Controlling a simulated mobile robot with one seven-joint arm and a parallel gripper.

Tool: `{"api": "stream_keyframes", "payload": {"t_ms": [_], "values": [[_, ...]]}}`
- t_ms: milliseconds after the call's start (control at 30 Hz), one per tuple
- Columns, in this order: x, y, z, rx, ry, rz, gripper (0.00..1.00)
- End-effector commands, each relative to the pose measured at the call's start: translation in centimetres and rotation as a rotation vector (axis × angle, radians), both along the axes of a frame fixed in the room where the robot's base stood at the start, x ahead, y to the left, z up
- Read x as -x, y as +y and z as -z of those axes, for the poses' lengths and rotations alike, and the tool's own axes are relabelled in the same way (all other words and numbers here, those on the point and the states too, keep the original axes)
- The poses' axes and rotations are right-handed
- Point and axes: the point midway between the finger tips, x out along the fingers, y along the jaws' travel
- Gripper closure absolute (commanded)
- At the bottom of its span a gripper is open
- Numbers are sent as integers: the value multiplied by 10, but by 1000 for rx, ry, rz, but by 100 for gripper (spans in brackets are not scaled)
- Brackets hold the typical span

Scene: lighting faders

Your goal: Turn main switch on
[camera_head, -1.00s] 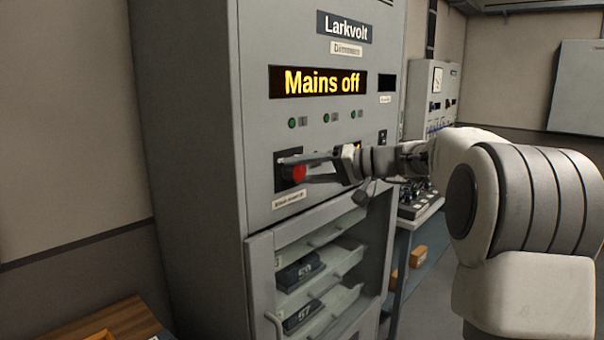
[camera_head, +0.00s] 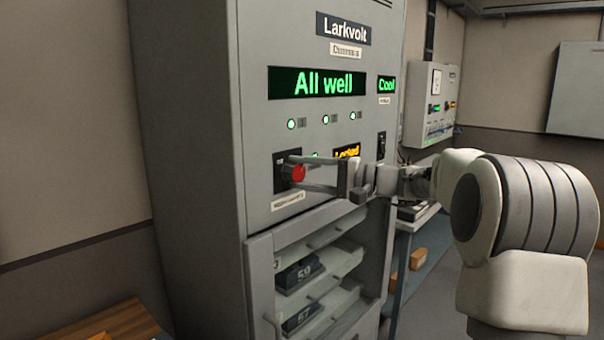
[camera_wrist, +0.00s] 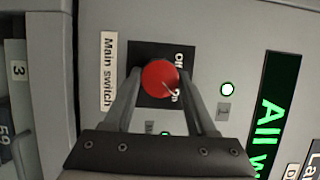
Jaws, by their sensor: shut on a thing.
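The main switch (camera_head: 298,173) is a red knob on a dark plate on the front of the grey Larkvolt cabinet (camera_head: 255,40). In the wrist view the red knob (camera_wrist: 160,79) sits between my two fingers, beside the label "Main switch" (camera_wrist: 108,72). My gripper (camera_head: 300,173) is shut on the knob, one finger on either side of it. The upper display (camera_head: 318,83) reads "All well" in green. Part of the on/off lettering by the knob is hidden by the knob and a finger.
A small display (camera_head: 386,85) reads "Cool", and an amber one (camera_head: 347,152) reads "Locked", partly behind my gripper. Three green lamps (camera_head: 325,119) are lit. Below is a compartment with numbered drawer modules (camera_head: 298,275). A wall panel (camera_head: 430,105) stands behind at right.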

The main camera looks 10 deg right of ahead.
Motion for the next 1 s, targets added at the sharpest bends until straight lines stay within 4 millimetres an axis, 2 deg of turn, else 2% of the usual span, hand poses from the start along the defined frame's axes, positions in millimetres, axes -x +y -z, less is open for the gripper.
{"api": "stream_keyframes", "payload": {"t_ms": [400,433,567,600,867,1000], "values": [[0,0,0,-7,5,1,99],[0,0,0,-7,5,1,39],[0,0,0,-6,4,1,16],[0,0,0,-6,4,1,13],[0,0,0,-5,4,1,13],[4,-9,0,-5,4,3,13]]}}
